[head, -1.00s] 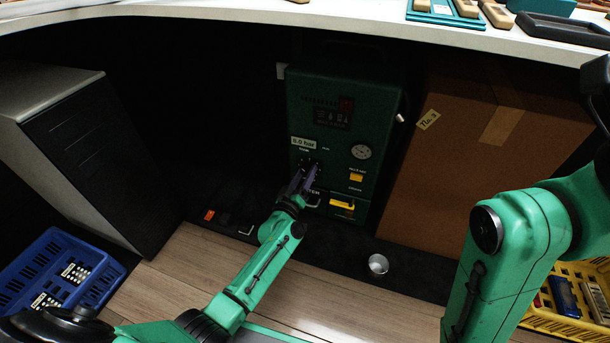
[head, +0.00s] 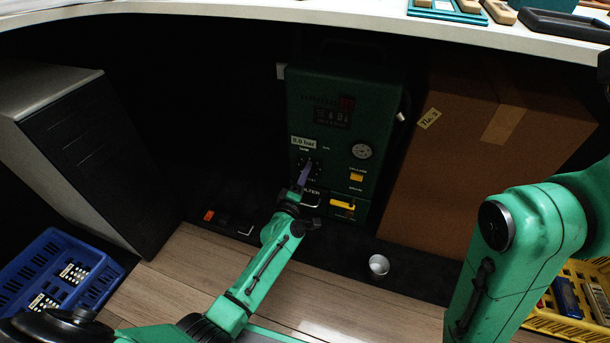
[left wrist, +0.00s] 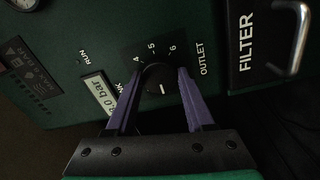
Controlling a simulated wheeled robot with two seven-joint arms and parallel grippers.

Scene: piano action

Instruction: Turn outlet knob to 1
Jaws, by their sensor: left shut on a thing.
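The green machine (head: 343,95) stands under the counter, with a gauge, a white pressure label and yellow parts on its front. The dark round outlet knob (left wrist: 157,80) shows in the left wrist view beside the word OUTLET, with 4, 5 and 6 along its upper side. A white mark on the knob's face lies toward the lower side, away from those numbers. My left gripper (head: 305,173) is at the machine's front. Its two purple fingers (left wrist: 161,92) are shut on the knob, one on each side. My right gripper is out of view.
A cardboard box (head: 480,150) stands right of the machine, and a grey-black cabinet (head: 95,160) stands at left. A small metal cup (head: 379,265) is on the dark base strip. A blue crate (head: 60,275) and a yellow crate (head: 545,322) flank the floor.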

